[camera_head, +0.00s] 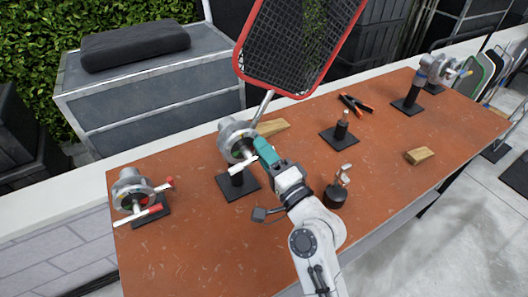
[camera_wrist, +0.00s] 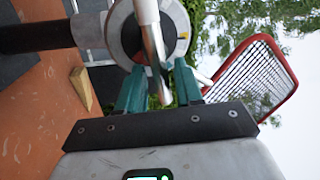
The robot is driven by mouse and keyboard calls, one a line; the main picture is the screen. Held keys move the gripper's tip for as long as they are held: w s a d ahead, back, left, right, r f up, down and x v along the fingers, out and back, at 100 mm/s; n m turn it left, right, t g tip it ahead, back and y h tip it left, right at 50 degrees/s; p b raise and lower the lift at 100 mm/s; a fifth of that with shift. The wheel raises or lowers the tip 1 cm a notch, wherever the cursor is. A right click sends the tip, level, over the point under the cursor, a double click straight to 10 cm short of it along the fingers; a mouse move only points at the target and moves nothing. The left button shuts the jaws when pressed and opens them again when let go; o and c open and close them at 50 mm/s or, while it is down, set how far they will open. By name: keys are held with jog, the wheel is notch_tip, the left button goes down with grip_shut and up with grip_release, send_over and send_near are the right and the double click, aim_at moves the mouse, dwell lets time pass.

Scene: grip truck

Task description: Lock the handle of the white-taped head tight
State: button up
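The middle grip head (camera_head: 237,140) is a round silver disc on a short black post and base plate, near the table's middle left. A pale handle bar (camera_head: 240,164) shows beside it; I take this as the white-taped head. My gripper (camera_head: 261,148) has teal fingers and is at the right side of this head. In the wrist view, the silver-white bar (camera_wrist: 152,32) runs in front of the disc (camera_wrist: 176,30) and down between the two teal fingers. The fingers are apart, with gaps beside the bar. Whether either finger touches it is not clear.
A red-framed mesh panel (camera_head: 298,45) rises on a rod behind the middle head. A head with red-taped handles (camera_head: 133,190) stands at left, and another head (camera_head: 437,70) at far right. Wooden wedges (camera_head: 419,156), clamps and small posts lie about the brown table (camera_head: 380,180).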

jog(key=b+v, duration=0.3)
jog(key=v, duration=0.7)
jog(key=shift+s+d, duration=0.2)
jog(key=shift+s, duration=0.15)
dwell(0.3)
jog(key=s+d+f+n+g+h, duration=0.4)
jog(key=s+d+f, duration=0.1)
jog(key=d+f, duration=0.3)
jog(key=s+d+f+n+g+h, duration=0.4)
jog(key=s+d+f+h, duration=0.1)
jog(key=d+f, duration=0.25)
jog(key=s+d+f+g+h, duration=0.1)
jog(key=s+d+f+g, duration=0.2)
jog(key=s, duration=0.5)
jog(key=s+d+f+g+h, duration=0.2)
jog(key=s+d+f+g, duration=0.2)
jog(key=s, duration=0.5)
jog(key=shift+s+d+f, duration=0.35)
jog(key=shift+d+f, duration=0.15)
jog(key=shift+d, duration=0.4)
